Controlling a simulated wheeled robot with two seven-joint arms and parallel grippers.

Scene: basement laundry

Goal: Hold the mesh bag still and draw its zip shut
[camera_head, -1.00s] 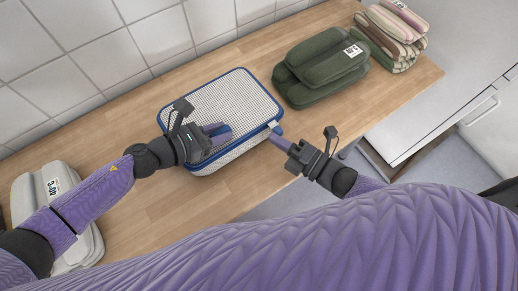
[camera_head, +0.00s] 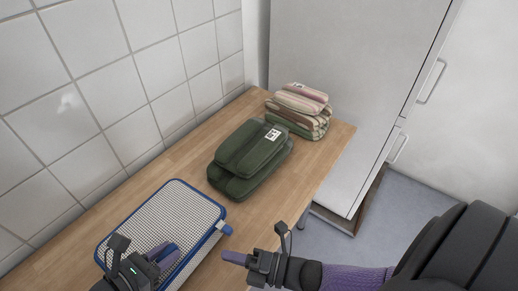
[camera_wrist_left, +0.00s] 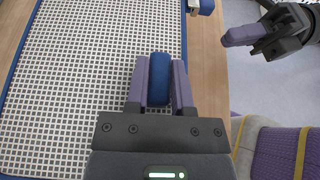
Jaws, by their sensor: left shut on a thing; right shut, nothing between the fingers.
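The mesh bag (camera_head: 170,214) is a white, box-shaped bag with blue edging, lying on the wooden counter at the lower left. My left gripper (camera_head: 170,254) is over its top, shut on a blue padded piece (camera_wrist_left: 159,82) that stands up between the fingers. A small blue tab (camera_head: 223,229) with a pale fitting sits at the bag's right corner; it also shows at the top of the left wrist view (camera_wrist_left: 205,6). My right gripper (camera_head: 230,257) is shut and empty, just off the bag's right side, apart from the tab. How far the zip is closed cannot be told.
A dark green folded stack (camera_head: 250,160) with a white label lies behind the bag on the counter (camera_head: 140,184). A striped folded stack (camera_head: 299,110) stands further back. A tiled wall runs along the left. Grey cabinets (camera_head: 345,90) stand beyond the counter's far end.

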